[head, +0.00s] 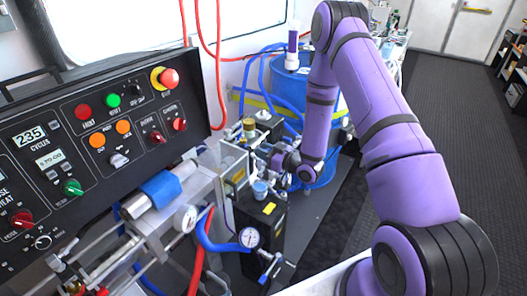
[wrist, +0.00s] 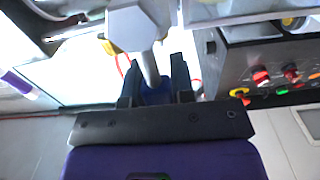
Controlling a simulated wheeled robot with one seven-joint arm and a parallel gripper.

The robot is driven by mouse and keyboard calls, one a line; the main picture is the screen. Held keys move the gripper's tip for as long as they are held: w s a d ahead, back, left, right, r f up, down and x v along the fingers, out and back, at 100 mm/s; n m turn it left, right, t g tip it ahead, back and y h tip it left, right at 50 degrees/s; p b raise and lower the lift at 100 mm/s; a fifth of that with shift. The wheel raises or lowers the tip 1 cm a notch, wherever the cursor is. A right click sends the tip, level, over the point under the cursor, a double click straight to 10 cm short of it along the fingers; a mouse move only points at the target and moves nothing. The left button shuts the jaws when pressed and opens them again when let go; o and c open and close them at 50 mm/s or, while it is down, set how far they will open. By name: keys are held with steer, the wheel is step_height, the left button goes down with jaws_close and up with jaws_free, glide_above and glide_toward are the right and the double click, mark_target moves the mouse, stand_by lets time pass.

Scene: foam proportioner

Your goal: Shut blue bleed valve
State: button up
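My gripper (wrist: 155,82) shows in the wrist view with its two dark fingers standing apart. A blue piece (wrist: 155,97), which looks like a valve handle, lies between them, at the end of a pale grey stem (wrist: 150,66) on a pale fitting (wrist: 137,28). I cannot tell whether the fingers press on it. In the head view my gripper (head: 283,164) is at the pump fittings, and its fingertips and the piece between them are hard to make out. Another small blue-handled valve (head: 265,277) sits lower down, below a round gauge, apart from my gripper.
The black control panel (head: 95,150) with knobs and buttons stands at the left. A white gauge (head: 249,238) and blue and red hoses (head: 212,240) crowd the space below my gripper. A blue drum (head: 290,85) stands behind it. Dark floor (head: 470,130) at the right is clear.

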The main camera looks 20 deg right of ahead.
jaws_close()
steer(key=shift+d+m, duration=0.15)
steer(key=shift+m, duration=0.15)
steer(key=w+d+f+m, duration=0.3)
steer(key=d+f+m, duration=0.2)
steer(key=m, duration=1.2)
steer(key=shift+w+f, duration=0.15)
steer(key=shift+f, duration=0.5)
steer(key=shift+m, duration=0.4)
steer(key=o, duration=0.8)
jaws_free()
